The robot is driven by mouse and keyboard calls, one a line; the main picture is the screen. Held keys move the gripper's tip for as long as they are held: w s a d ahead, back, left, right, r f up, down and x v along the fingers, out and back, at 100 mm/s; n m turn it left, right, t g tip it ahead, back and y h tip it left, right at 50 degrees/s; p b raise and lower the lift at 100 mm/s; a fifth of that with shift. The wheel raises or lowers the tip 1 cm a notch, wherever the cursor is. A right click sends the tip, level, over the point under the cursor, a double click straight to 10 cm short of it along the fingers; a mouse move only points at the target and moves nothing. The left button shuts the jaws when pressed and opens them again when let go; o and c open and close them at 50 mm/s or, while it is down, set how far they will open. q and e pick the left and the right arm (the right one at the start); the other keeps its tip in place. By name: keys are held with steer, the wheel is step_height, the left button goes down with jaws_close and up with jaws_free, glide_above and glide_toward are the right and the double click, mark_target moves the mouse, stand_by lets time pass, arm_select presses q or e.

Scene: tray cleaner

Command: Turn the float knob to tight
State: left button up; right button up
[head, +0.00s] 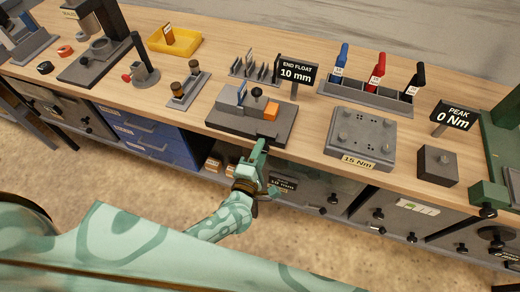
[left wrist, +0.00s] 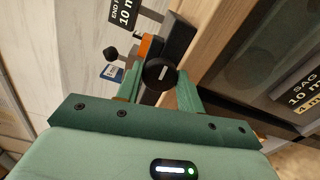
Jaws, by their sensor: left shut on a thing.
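The end float fixture (head: 228,118) is a dark grey block on the front edge of the bench, with an orange block, a blue tag and a black ball-topped post on it. Its sign (head: 297,73) reads END FLOAT 10 mm. My left gripper (head: 262,148) reaches up from below to the fixture's front edge. In the left wrist view my left gripper (left wrist: 160,84) has its green fingers on both sides of a round black float knob (left wrist: 158,73) with a white line, shut on it. The fingers mostly hide the knob in the head view. My right gripper is not in view.
A grey block marked 15 Nm (head: 360,135) stands right of the fixture. A rack (head: 365,97) holds blue, red and black tools behind it. A PEAK 0 Nm sign (head: 454,115) stands further right. Drawers with knobs line the bench front below my gripper.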

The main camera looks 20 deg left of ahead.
arm_select(q)
steer(key=m+p, duration=0.1)
steer(key=m, duration=0.4)
steer(key=shift+m+p, duration=0.3)
steer(key=shift+m, duration=0.1)
steer(key=shift+s+f, duration=0.1)
steer(key=o, duration=1)
steer(key=s, duration=1.6)
steer(key=shift+s+a, duration=0.1)
steer(key=shift+a, duration=0.15)
